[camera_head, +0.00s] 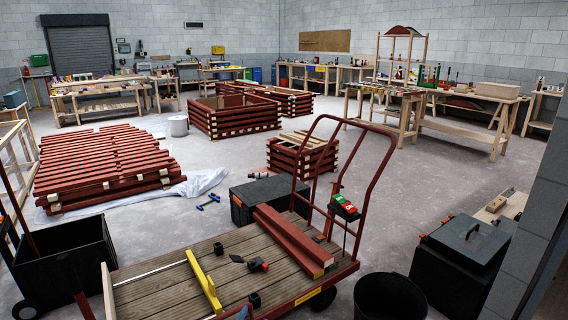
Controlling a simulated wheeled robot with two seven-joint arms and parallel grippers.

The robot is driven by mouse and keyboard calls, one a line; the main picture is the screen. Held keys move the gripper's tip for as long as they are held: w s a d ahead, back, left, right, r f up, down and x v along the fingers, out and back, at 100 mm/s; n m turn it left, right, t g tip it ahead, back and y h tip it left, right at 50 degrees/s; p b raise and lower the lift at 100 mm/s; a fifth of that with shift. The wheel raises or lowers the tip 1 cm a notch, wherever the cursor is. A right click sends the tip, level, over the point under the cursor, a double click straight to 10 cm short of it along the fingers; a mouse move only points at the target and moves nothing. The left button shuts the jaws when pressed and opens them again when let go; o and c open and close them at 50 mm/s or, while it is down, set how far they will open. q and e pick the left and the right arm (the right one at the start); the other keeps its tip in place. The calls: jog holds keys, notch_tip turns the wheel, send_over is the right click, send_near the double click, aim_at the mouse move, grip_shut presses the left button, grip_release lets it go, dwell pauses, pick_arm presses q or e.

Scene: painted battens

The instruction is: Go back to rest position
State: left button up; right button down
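Neither of my grippers can be made out in the head view. Two dark red battens (293,240) lie side by side on the wooden deck of a cart (165,292), near its red push handle (375,190). A large stack of red battens (100,160) lies on the floor at the left. Red battens are also stacked crosswise in a hollow square frame (234,118) and in a smaller pile (301,155) behind the cart.
A yellow bar tool (205,282) and small black tools lie on the deck. A black bin (65,262) stands left, a black bucket (390,298) and black box (462,250) right. Workbenches (470,125) line the walls. Grey floor (420,180) right of the cart is mostly clear.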

pick_arm(q)
jog(key=s+a+f+n+g+p, duration=0.1)
jog(key=s+a+n+g+p, duration=0.2)
jog(key=s+g+p, duration=0.4)
jog(key=s+a+f+n+g+y+p, duration=0.1)
jog(key=s+g+p, duration=0.6)
jog(key=s, duration=1.4)
jog(key=a+f+n+p, duration=0.1)
jog(key=n, duration=0.1)
jog(key=shift+s+a+n+g, duration=0.15)
jog(key=shift+a+n+g, duration=0.15)
jog(key=shift+a+n, duration=0.1)
pick_arm(e)
jog(key=s+d+g+h, duration=0.1)
jog(key=s+g, duration=0.4)
jog(key=s, duration=0.5)
jog(key=s+d+m+g+h, duration=0.1)
jog(key=s+d+g, duration=0.2)
jog(key=s, duration=0.8)
jog(key=shift+s+f+g, duration=0.25)
jog(key=shift+f+g, duration=0.1)
jog(key=shift+g, duration=0.65)
pick_arm(q)
jog(key=shift+f, duration=0.1)
